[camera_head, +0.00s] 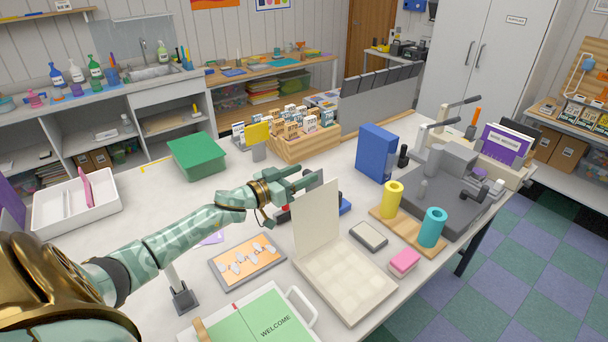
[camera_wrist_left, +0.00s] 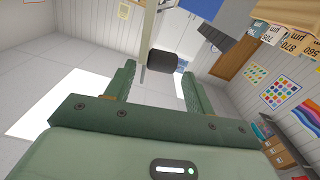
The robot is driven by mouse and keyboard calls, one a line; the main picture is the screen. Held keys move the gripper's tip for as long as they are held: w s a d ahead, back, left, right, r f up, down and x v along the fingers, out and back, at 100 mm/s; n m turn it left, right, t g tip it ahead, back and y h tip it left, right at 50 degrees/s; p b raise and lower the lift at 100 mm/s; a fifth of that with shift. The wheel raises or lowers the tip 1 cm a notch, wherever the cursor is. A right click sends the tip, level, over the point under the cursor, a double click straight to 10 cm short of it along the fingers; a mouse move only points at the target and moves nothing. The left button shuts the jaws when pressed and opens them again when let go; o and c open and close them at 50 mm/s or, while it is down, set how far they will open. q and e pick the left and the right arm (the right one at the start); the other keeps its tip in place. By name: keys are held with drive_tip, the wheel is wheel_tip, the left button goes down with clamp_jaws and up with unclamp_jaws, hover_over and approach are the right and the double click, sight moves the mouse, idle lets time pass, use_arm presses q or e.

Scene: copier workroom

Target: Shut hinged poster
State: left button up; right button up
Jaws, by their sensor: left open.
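A cream hinged board stands open on the worktable in the head view. Its flat base (camera_head: 345,278) lies on the table and its upright leaf (camera_head: 317,222) rises from the base's far left side. A green sheet (camera_head: 262,318) reading "WELCOME" lies flat near the front edge, cut off by the frame. My left gripper (camera_head: 314,176) is open just above the leaf's top edge; contact cannot be told. The wrist view shows the open fingers (camera_wrist_left: 158,88), with a dark cylinder (camera_wrist_left: 163,61) and a pale strip (camera_wrist_left: 149,30) showing between them. My right gripper is not in view.
A grey-framed orange panel (camera_head: 247,262) lies left of the base. A dark-rimmed pad (camera_head: 369,235), a pink block (camera_head: 404,262) and yellow and cyan rolls (camera_head: 432,228) stand to its right. A blue box (camera_head: 376,153) and card files (camera_head: 303,140) are behind.

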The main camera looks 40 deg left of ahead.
use_arm(q)
drive_tip(key=shift+x, duration=0.8)
clamp_jaws()
drive_tip(key=shift+s+d+r+p, duration=0.15)
drive_tip(key=shift+s+d+p, duration=0.05)
drive_tip(key=shift+d+p, duration=0.2)
drive_tip(key=s+d+f+m+p, duration=0.1)
drive_tip(key=s+d+m+p, duration=0.1)
drive_tip(key=d, duration=0.5)
drive_tip(key=s+d+f+m+p, duration=0.1)
drive_tip(key=s+d+m+p, duration=0.1)
drive_tip(key=d, duration=0.5)
drive_tip(key=shift+d+m+p, duration=0.2)
drive_tip(key=shift+m+p, duration=0.25)
drive_tip(key=shift+m, duration=0.35)
drive_tip(key=shift+s, duration=0.15)
